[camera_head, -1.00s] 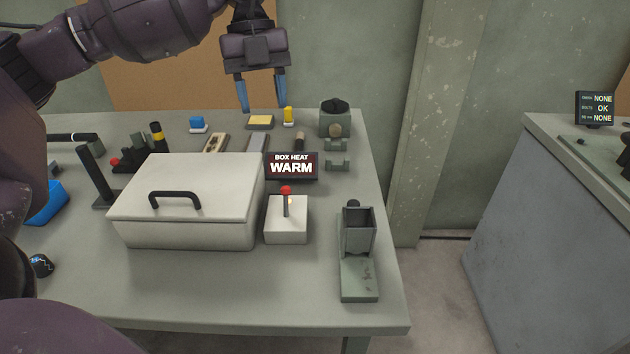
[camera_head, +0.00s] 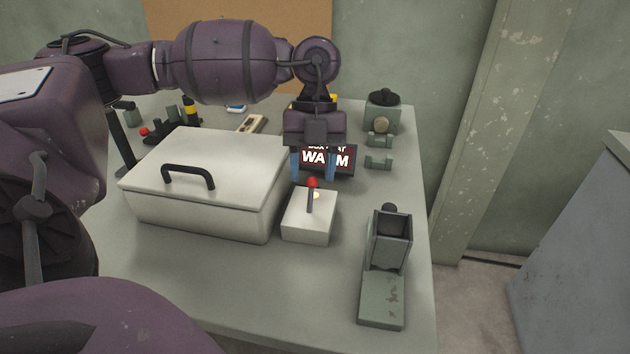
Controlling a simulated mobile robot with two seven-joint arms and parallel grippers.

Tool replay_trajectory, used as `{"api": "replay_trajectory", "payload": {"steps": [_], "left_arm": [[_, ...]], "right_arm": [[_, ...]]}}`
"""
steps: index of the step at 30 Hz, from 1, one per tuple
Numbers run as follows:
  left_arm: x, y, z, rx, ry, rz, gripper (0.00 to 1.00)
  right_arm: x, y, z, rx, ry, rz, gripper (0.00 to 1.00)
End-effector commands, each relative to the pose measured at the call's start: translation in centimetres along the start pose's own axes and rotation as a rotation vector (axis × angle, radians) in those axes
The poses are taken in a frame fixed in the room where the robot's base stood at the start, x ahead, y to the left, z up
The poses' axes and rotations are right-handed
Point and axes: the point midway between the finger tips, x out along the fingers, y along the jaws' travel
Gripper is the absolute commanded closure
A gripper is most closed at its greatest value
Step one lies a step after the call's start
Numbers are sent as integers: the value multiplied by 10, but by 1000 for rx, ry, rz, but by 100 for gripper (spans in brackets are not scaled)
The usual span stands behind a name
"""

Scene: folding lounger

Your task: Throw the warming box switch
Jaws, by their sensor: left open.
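The warming box switch is a small white block (camera_head: 306,224) with an upright dark lever tipped by a red knob (camera_head: 313,183). A small light glows beside the lever. A white box (camera_head: 205,185) with a closed lid and black handle stands to its left. Behind the switch a dark sign (camera_head: 344,158) reads "WARM", partly hidden by my gripper. My left gripper (camera_head: 313,178) points down with its blue fingers apart, one on each side of the knob's place in the picture. It seems just above or behind the knob; I cannot tell if it touches. My right gripper is out of view.
A grey-green holder (camera_head: 388,250) with an upright open box stands at the front right of the table (camera_head: 270,290). Small green parts (camera_head: 380,140) lie behind it. Several small items stand at the back left. The table front is clear.

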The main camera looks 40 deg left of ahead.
Motion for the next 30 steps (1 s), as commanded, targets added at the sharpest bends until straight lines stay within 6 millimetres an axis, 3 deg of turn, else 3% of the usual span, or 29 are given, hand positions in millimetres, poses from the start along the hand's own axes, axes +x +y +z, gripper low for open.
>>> {"api": "replay_trajectory", "payload": {"steps": [6, 17, 27, 30], "left_arm": [[22, 0, 0, -1, 1, 1, 52], [25, 0, 0, 0, -2, 0, 52], [25, 0, 0, 0, -1, 0, 100], [24, 0, 0, 0, -4, -1, 100]], "right_arm": [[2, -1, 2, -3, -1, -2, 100], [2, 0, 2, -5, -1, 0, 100], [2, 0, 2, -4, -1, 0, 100], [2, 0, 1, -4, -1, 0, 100]]}}
